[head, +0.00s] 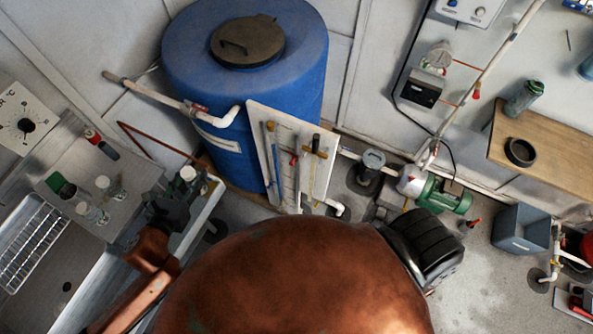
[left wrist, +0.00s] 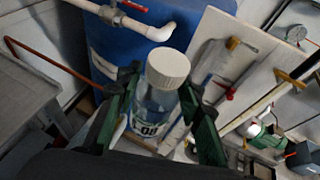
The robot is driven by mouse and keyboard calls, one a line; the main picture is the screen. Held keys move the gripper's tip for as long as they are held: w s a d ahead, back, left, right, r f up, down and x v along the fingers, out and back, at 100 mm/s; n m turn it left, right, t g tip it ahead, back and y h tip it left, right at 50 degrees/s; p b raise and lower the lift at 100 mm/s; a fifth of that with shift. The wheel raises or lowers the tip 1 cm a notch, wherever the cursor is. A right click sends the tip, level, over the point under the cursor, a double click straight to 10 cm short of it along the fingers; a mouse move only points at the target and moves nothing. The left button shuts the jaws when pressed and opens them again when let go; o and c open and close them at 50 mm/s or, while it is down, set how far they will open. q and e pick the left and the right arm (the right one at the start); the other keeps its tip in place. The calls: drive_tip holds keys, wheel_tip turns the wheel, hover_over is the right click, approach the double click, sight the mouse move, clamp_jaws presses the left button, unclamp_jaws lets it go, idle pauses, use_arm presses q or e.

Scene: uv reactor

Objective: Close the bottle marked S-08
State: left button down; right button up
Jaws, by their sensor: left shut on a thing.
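My left gripper (head: 191,186) is shut on a clear bottle (left wrist: 151,105) and holds it upright or nearly so between its two fingers. The bottle has a white cap (left wrist: 168,68) on its top, and a label whose visible end reads like "08"; the rest of the label is hidden. In the head view the white cap (head: 188,173) shows at the gripper, near the right edge of the bench. I cannot tell whether the cap is screwed tight. My right gripper is not in view.
On the grey bench (head: 140,161) to the left stand other bottles: two white-capped ones (head: 110,187) (head: 92,213), a green-capped one (head: 62,187) and a red-capped one (head: 100,143). A wire rack (head: 32,240) is at far left. A blue tank (head: 245,95) and a white tool board (head: 290,150) stand beyond.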

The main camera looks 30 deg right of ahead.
sight(188, 174)
use_arm(q)
drive_tip(key=shift+d+r, duration=0.1)
drive_tip(key=shift+w+d+r+n+t+y, duration=0.1)
drive_tip(key=shift+d+r+n+t+y, duration=0.25)
drive_tip(key=shift+d+n, duration=0.2)
drive_tip(key=shift+w+d+r+n+t+y, duration=0.15)
drive_tip(key=shift+r+n+t+y, duration=0.15)
drive_tip(key=shift+n+y, duration=0.25)
drive_tip(key=shift+s+d+r+n+t+y, duration=0.1)
drive_tip(key=shift+r+n+t+y, duration=0.15)
drive_tip(key=shift+n+y, duration=0.2)
drive_tip(key=n+y, duration=0.1)
drive_tip(key=s+a+r+n+y, duration=0.1)
drive_tip(key=y, duration=0.1)
drive_tip(key=a+r+n+t+y, duration=0.1)
drive_tip(key=n, duration=0.1)
drive_tip(key=shift+s+y, duration=0.3)
drive_tip(key=shift+y, duration=0.05)
drive_tip(key=shift+s+a+r+n+y, duration=0.3)
drive_tip(key=shift+s+a+n+y, duration=0.15)
drive_tip(key=shift+a+y, duration=0.25)
